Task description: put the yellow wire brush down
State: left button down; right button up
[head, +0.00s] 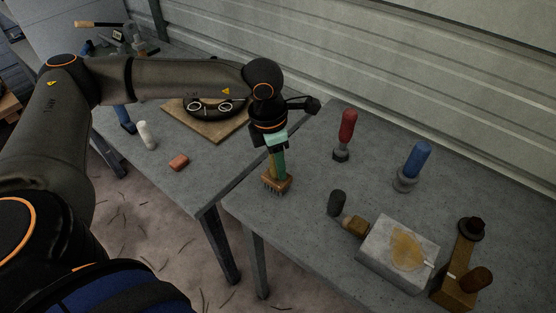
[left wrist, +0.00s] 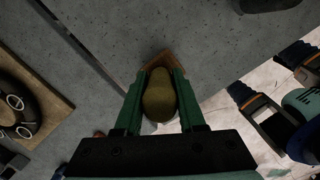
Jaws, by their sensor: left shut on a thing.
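The yellow wire brush (head: 277,181) is upright in my left gripper (head: 277,163), with its block and bristles facing down over the near left part of the right-hand grey table (head: 300,225). The green fingers are shut on its handle. In the left wrist view the yellowish handle (left wrist: 159,97) sits between both fingers of the left gripper (left wrist: 160,85), with part of the brown block behind it. The bristles are at or just above the tabletop; I cannot tell if they touch.
A red-handled tool (head: 347,128) and a blue-handled tool (head: 415,162) stand farther back. A dark cylinder (head: 336,203), a grey block (head: 392,261) and a wooden piece with dark knobs (head: 455,283) are to the right. The left table holds a board (head: 205,130).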

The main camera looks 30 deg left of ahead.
pick_arm(q)
jog(key=shift+f, duration=0.1)
jog(key=c, duration=1)
grip_release()
jog(key=shift+f, duration=0.1)
jog(key=o, duration=0.5)
jog(key=shift+r, duration=0.3)
jog(key=r, duration=0.8)
jog(key=s+a+r, duration=0.1)
jog(key=r, duration=0.2)
jog(key=shift+s+r, duration=0.1)
jog(key=shift+r, duration=0.3)
jog(key=shift+s, duration=0.1)
